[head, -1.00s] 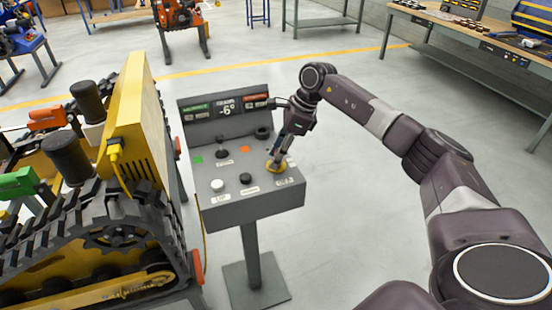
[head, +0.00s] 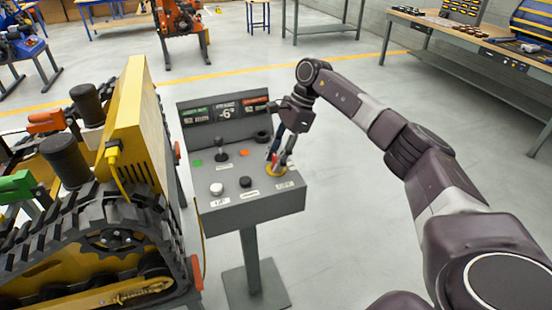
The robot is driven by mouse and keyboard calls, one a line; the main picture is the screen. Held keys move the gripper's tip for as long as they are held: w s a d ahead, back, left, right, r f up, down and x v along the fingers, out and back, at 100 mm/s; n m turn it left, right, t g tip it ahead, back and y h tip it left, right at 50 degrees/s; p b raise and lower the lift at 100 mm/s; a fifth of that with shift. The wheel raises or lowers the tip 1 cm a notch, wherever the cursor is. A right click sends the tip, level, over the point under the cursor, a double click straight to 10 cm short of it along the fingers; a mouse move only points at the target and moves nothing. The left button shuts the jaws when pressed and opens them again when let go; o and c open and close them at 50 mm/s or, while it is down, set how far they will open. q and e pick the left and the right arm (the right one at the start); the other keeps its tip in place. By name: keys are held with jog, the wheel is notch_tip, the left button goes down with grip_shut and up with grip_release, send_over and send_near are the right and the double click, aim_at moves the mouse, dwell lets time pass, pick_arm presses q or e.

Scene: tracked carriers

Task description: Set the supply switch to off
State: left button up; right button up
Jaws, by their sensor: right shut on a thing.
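A grey control console (head: 225,200) stands on a post in the middle of the head view. At the right of its sloped top is a rotary switch with a yellow round base (head: 269,174) and a red handle (head: 274,160); its label is too small to read, so I take it as the supply switch. My right gripper (head: 277,162) reaches down from the upper right and is shut on the red handle. Its fingers hide part of the handle, and the handle's exact setting is hard to tell. My left gripper is not in view.
The panel also carries a black lever (head: 221,152), a white button (head: 216,189), a black button (head: 245,181) and a dark ring-shaped knob (head: 262,136). A yellow tracked carrier (head: 135,125) stands close at the left. The floor right of the console is clear.

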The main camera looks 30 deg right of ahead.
jog(key=o, duration=1.2)
jog(key=shift+c, duration=0.2)
jog(key=v, duration=1.2)
jog(key=shift+s, duration=0.1)
